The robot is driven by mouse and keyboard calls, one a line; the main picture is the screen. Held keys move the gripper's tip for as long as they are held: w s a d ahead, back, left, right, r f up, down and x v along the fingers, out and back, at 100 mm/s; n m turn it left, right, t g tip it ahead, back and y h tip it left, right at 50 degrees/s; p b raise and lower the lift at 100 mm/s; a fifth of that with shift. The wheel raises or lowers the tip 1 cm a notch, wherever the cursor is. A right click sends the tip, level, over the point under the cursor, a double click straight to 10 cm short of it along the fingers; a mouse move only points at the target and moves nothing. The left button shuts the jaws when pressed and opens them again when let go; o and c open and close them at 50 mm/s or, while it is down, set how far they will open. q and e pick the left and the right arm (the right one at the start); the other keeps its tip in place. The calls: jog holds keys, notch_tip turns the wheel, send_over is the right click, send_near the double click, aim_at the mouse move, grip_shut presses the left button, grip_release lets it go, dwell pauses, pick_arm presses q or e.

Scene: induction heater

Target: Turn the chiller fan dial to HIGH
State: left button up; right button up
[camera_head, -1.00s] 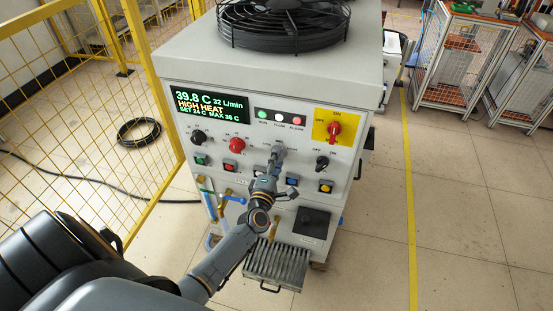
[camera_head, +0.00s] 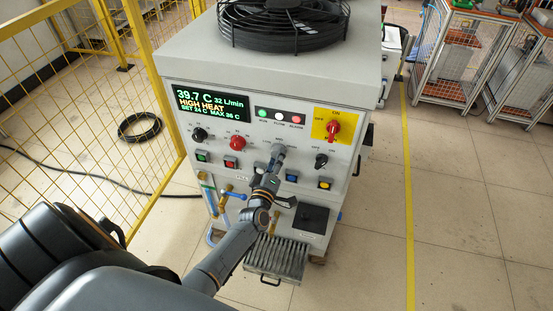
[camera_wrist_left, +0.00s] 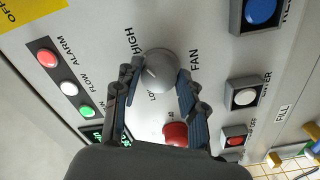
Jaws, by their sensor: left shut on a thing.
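The chiller fan dial (camera_wrist_left: 160,68) is a round grey knob beside the label FAN in the left wrist view. HIGH is printed to its upper left; the LOW label below it is partly covered. A short pale mark on the knob's face points toward the label side, but I cannot tell exactly which label it meets. My left gripper (camera_wrist_left: 160,76) is shut on the knob, one finger on each side. My right gripper is not in view.
The chiller's display (camera_head: 211,104) reads 39.7 C, 32 L/min, HIGH HEAT. Near the dial are a red knob (camera_head: 237,143), a black switch (camera_head: 321,161), a blue button (camera_head: 292,176) and a red switch on yellow (camera_head: 334,127).

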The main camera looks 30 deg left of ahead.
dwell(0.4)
pick_arm(q)
jog(key=o, duration=1.1)
jog(key=shift+s, duration=0.1)
jog(key=v, duration=1.1)
jog(key=shift+s+d, duration=0.2)
jog(key=shift+s, duration=0.15)
